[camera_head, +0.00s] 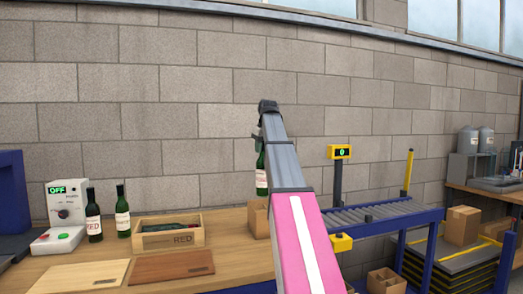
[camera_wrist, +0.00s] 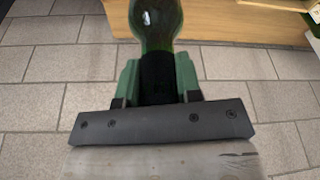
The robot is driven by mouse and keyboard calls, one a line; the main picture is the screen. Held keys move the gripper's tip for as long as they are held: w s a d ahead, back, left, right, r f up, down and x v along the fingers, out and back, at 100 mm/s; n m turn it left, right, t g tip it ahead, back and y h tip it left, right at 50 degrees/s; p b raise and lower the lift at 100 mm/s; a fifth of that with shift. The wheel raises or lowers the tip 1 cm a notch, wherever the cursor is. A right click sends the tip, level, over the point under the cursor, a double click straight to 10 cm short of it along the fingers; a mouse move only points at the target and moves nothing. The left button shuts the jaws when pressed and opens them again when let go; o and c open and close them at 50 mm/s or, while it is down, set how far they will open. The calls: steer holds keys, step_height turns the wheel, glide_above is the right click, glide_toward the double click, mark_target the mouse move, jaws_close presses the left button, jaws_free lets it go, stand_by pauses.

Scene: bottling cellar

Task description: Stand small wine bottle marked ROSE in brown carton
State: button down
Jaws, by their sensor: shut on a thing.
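My gripper (camera_head: 259,134) is shut on the neck of a green bottle (camera_head: 261,177) with a pale label, which hangs upright. In the wrist view my gripper (camera_wrist: 157,82) has its green fingers on both sides of the dark neck, with the green glass body (camera_wrist: 157,22) beyond. The label is too small to read. A brown carton (camera_head: 257,220) stands on the wooden bench, just below the bottle in the picture and partly hidden by my arm. I cannot tell whether the bottle's base is above, behind or inside it.
Two bottles, one dark (camera_head: 93,218) and one green (camera_head: 123,218), stand on the bench beside a wooden crate (camera_head: 152,241) marked RED that holds a lying bottle. Two boards (camera_head: 172,266) lie in front. A roller conveyor (camera_head: 385,212) is at right. An open carton (camera_head: 386,283) sits lower down.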

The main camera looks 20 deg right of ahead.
mark_target(262, 168)
steer(key=shift+f, duration=9)
jaws_free()
steer(key=shift+r, duration=0.1)
steer(key=shift+r, duration=4.35)
steer(key=shift+s, duration=0.1)
